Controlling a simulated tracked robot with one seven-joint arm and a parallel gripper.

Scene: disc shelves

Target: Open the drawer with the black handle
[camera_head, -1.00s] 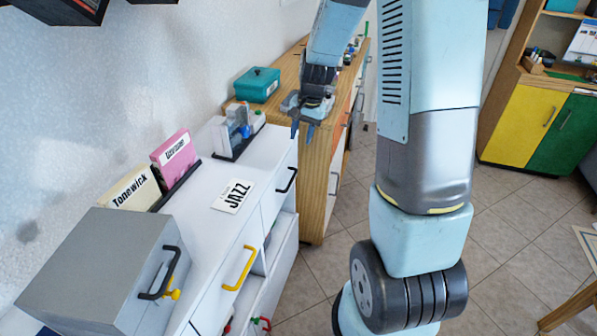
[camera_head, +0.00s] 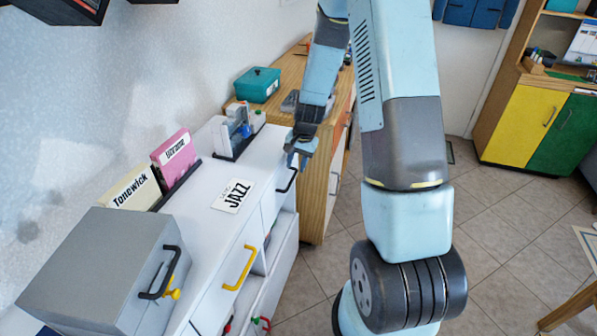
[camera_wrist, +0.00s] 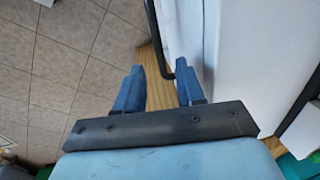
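The white cabinet (camera_head: 262,175) has a drawer front with a black handle (camera_head: 287,182) at its far end. My gripper (camera_head: 299,156) is just above and beside this handle, pointing down. In the wrist view my gripper (camera_wrist: 160,85) shows two blue fingers spread apart with a gap between them. The black handle (camera_wrist: 181,68) shows near the right finger there, against the white front. I cannot tell whether a finger touches it. The drawer looks closed.
A grey box (camera_head: 95,265) with its own black handle stands on the cabinet's near end. A yellow handle (camera_head: 240,268) is on the neighbouring front. Disc holders and a JAZZ card (camera_head: 233,196) lie on top. A wooden cabinet (camera_head: 316,178) stands just beyond.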

